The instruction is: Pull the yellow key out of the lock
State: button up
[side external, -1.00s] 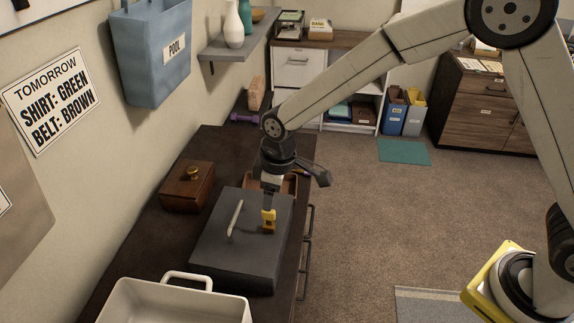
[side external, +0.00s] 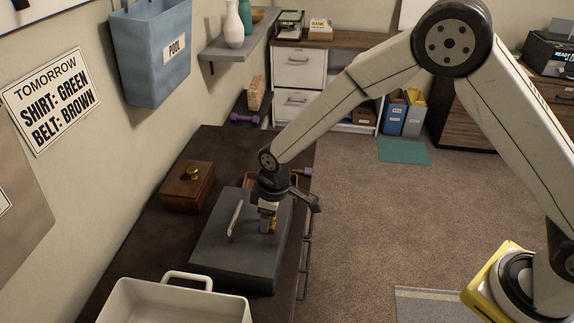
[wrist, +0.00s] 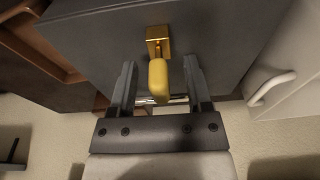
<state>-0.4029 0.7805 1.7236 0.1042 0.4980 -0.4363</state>
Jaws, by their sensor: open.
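The yellow key (wrist: 158,82) stands in a brass lock plate (wrist: 158,36) on the top of a dark grey box (wrist: 90,28). In the side view the key (side external: 272,226) is mostly covered by my gripper (side external: 268,228), which is low over the box (side external: 235,262). In the wrist view my gripper (wrist: 160,70) is open, with one finger on each side of the key. Gaps show between the key's head and both fingers. The key's shaft is hidden.
A pale bar handle (side external: 235,218) rises from the box just left of my gripper. A white bin (side external: 170,305) stands in front of the box. A wooden box with a brass knob (side external: 187,188) stands behind left, and a wooden tray (side external: 252,178) lies behind.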

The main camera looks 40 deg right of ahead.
jog(key=shift+f, duration=0.15)
grip_shut()
